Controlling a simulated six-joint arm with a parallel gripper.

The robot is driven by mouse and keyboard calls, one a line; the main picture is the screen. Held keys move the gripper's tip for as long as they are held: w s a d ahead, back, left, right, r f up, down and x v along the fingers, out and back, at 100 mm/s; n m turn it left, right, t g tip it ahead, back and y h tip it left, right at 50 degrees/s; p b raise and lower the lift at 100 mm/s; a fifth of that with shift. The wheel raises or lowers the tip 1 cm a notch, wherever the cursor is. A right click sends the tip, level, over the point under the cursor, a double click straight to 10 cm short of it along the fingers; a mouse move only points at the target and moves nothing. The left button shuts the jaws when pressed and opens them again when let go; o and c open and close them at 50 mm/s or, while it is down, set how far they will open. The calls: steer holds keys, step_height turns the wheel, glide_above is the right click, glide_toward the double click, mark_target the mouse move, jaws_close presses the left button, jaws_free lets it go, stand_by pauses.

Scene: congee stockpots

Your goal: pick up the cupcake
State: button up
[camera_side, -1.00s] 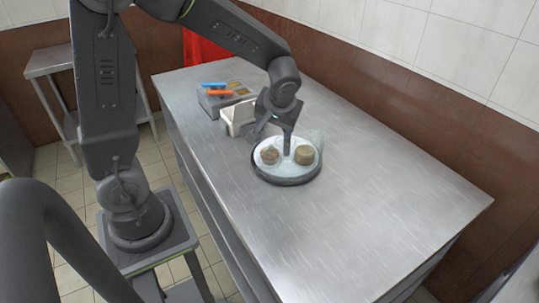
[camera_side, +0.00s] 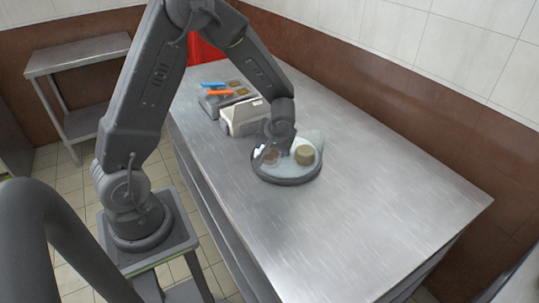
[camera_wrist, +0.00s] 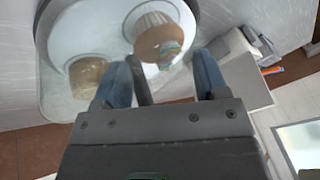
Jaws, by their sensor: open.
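The cupcake (camera_wrist: 160,42) has a brown top and a pale pleated wrapper; in the wrist view it is at the top middle, beyond the fingertips. It appears small and brownish in the side view (camera_side: 271,157), on the left of a round pale tray (camera_side: 287,181) with a dark rim. My gripper (camera_wrist: 164,80) is open, its fingers apart and nothing held between them. In the side view it is low over the tray's back left, close to the cupcake, and its fingertips are hard to make out. Whether it touches the cupcake cannot be told.
A tan round piece (camera_side: 304,155) stands on the tray right of the cupcake; it also shows in the wrist view (camera_wrist: 86,76). A clear, hazy material surrounds the tray. A white box (camera_side: 244,118) and a grey organizer (camera_side: 214,103) stand behind. The table's front right is clear.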

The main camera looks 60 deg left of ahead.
mark_target(271, 151)
steer(key=shift+x, duration=1.95)
steer(key=shift+d, duration=0.1)
steer(key=shift+c, duration=0.5)
steer(key=c, duration=0.5)
steer(key=shift+o, duration=0.2)
steer(key=shift+r, duration=0.15)
